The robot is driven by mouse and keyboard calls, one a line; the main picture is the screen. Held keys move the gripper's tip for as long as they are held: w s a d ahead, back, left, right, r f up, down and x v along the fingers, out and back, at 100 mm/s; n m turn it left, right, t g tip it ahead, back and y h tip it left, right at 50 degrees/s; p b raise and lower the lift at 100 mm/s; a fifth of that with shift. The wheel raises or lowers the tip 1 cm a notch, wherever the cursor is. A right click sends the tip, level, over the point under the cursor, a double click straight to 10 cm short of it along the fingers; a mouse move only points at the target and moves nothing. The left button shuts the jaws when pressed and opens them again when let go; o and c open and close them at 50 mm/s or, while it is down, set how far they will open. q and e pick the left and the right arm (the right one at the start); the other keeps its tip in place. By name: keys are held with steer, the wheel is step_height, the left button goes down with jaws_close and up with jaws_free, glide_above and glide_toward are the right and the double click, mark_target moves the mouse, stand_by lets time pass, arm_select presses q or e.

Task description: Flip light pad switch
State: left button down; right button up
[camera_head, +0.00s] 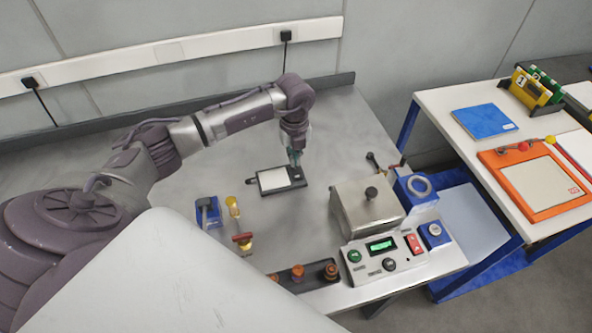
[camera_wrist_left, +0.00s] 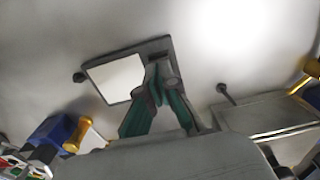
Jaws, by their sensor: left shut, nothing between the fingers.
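The light pad (camera_head: 275,180) is a small dark-framed panel with a white face, lying on the grey workbench. It also shows in the left wrist view (camera_wrist_left: 117,78). My left gripper (camera_head: 296,163) is shut and empty, pointing down at the right end of the pad. In the left wrist view the shut fingertips (camera_wrist_left: 158,72) overlap the dark strip of the frame beside the white face. I cannot tell whether they touch it. The switch itself is hidden or too small to make out. My right gripper is not in view.
A metal box with a lid knob (camera_head: 368,205) stands right of the pad, behind a control panel (camera_head: 384,254). A blue block (camera_head: 208,212) and a yellow-handled item (camera_head: 233,207) stand front left. A white side table (camera_head: 470,150) is at the right.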

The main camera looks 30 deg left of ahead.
mark_target(295, 168)
arm_select(q)
steer(key=shift+f+b, duration=0.75)
steer(key=shift+f, duration=0.3)
stand_by(0.4)
steer(key=shift+r+p, duration=2.7)
steer(key=shift+r, duration=0.9)
steer(key=shift+f, duration=0.1)
